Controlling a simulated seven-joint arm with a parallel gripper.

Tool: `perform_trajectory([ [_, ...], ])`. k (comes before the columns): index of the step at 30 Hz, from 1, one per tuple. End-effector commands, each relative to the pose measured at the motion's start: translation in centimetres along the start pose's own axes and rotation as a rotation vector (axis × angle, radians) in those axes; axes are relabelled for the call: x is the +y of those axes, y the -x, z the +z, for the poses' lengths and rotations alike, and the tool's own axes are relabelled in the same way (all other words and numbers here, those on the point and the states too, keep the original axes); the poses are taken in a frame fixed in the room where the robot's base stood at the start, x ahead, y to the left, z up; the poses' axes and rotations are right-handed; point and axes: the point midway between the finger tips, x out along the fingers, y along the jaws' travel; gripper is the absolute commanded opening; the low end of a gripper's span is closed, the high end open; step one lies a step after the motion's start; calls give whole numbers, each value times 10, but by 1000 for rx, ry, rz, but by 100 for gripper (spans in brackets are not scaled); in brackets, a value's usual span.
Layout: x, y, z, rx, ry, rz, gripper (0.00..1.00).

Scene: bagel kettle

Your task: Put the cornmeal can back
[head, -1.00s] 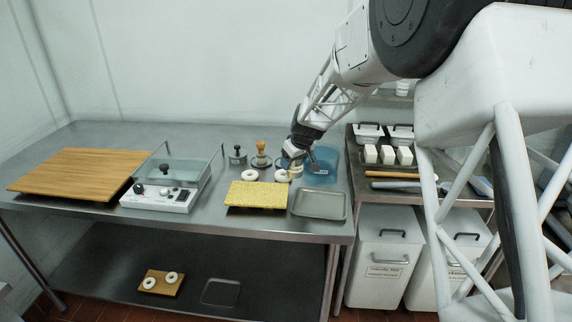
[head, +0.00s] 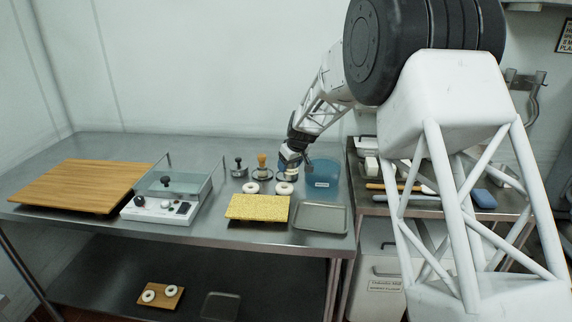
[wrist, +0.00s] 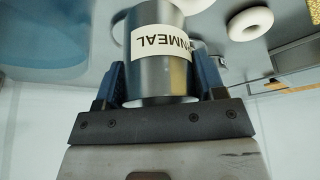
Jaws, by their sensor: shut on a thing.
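My gripper (wrist: 160,85) is shut on the cornmeal can (wrist: 160,78), a grey metal cylinder with a cream label reading "NMEAL" upside down in the wrist view. The two blue fingers press on its sides. In the head view my gripper (head: 290,163) is at the back of the steel table, just left of the blue tub (head: 322,178) and behind a white bagel (head: 285,188). The can is small and mostly hidden there. I cannot tell whether its base touches the table.
A second bagel (head: 252,189), a dark-knobbed tool (head: 239,170) and a wooden-handled brush (head: 262,168) stand to the left. A yellow-coated board (head: 258,208) and an empty metal tray (head: 320,218) lie in front. Further left are a clear-lidded kettle (head: 165,200) and a wooden board (head: 80,185).

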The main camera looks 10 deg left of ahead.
Motion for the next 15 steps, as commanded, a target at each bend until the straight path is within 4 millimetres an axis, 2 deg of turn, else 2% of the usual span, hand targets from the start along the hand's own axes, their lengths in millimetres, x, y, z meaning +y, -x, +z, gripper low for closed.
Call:
perform_trajectory([
  [15, 30, -26, -48, 1, 1, 1, 30],
])
